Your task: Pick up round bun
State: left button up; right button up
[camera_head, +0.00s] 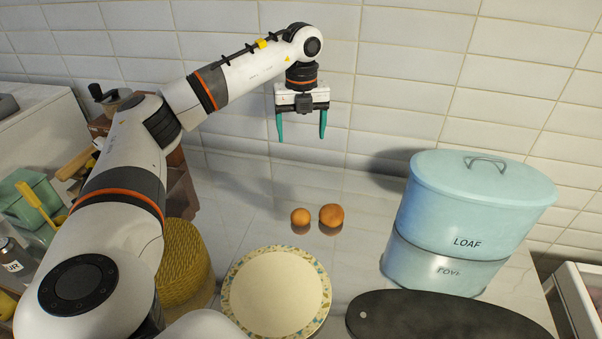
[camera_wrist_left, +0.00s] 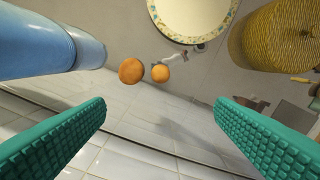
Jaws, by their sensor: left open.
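The round bun (camera_head: 331,215) is the larger, browner of two small round things on the glossy counter. The smaller, brighter orange one (camera_head: 300,216) lies just left of it. In the left wrist view the bun (camera_wrist_left: 131,71) and the smaller orange thing (camera_wrist_left: 160,73) lie between and beyond the fingers. My left gripper (camera_head: 301,138) is open and empty, with teal fingers pointing down, high above and behind the bun near the tiled wall. It also shows in the left wrist view (camera_wrist_left: 160,102). My right gripper is not seen.
A blue bin lettered LOAF (camera_head: 463,205) stands right of the bun. A cream plate with a patterned rim (camera_head: 275,295) is in front. A dark board (camera_head: 445,318) lies front right, and a yellow woven basket (camera_head: 182,262) stands left. The counter around the two round things is clear.

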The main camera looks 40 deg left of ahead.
pick_arm(q)
jog(key=b, duration=1.6)
send_over(300, 212)
notch_tip(300, 212, down, 17)
notch_tip(300, 212, down, 12)
jog(key=shift+r+p, duration=0.2)
jog(key=shift+p, duration=0.55)
jog(key=c, duration=1.1)
